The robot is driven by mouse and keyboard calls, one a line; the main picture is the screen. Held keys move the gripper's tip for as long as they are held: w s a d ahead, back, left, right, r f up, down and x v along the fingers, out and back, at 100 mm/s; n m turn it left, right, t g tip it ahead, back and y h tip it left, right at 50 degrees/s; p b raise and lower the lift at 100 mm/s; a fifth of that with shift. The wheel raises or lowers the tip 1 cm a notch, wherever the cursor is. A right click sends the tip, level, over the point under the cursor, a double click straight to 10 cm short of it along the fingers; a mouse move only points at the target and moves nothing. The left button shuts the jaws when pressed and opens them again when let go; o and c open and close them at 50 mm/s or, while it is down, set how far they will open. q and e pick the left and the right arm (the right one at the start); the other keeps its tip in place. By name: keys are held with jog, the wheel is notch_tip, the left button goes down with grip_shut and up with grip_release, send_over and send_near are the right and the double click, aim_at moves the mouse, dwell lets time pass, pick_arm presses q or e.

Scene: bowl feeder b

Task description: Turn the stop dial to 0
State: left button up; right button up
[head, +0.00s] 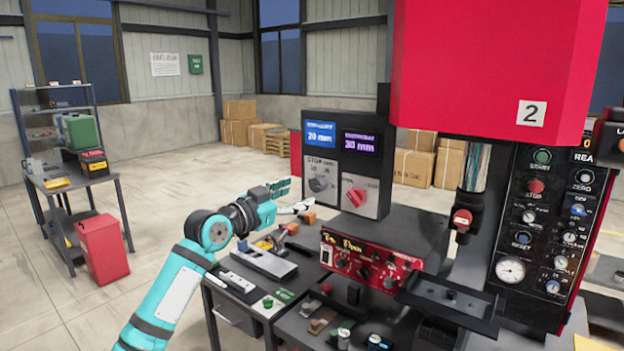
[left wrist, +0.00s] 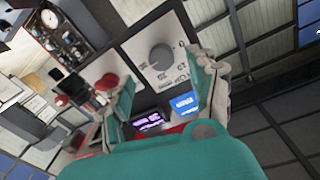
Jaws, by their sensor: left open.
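The stop dial is a round grey knob (head: 318,184) on a light plate marked STOP, on the left part of the dark control box. In the left wrist view the grey knob (left wrist: 162,57) sits upside-down on its plate with numbers around it, ahead of the fingers. My left gripper (head: 292,197) is open and empty, left of the box and apart from the knob. In the left wrist view my left gripper (left wrist: 170,82) shows its two fingers spread, with the knob beyond the gap. The knob's exact setting is too small to read. My right gripper is not in view.
A red knob (head: 356,196) sits right of the grey one. Above are a blue display (head: 319,134) reading 20 mm and a purple display (head: 363,143) reading 30 mm. A red-fronted unit (head: 365,262) stands below. The red press (head: 490,60) blocks the right.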

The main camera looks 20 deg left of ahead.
aim_at(314, 187)
pick_arm(q)
jog(key=p+x, duration=0.2)
jog(key=x, duration=0.4)
jog(key=shift+w, duration=0.2)
jog(key=c, duration=1.1)
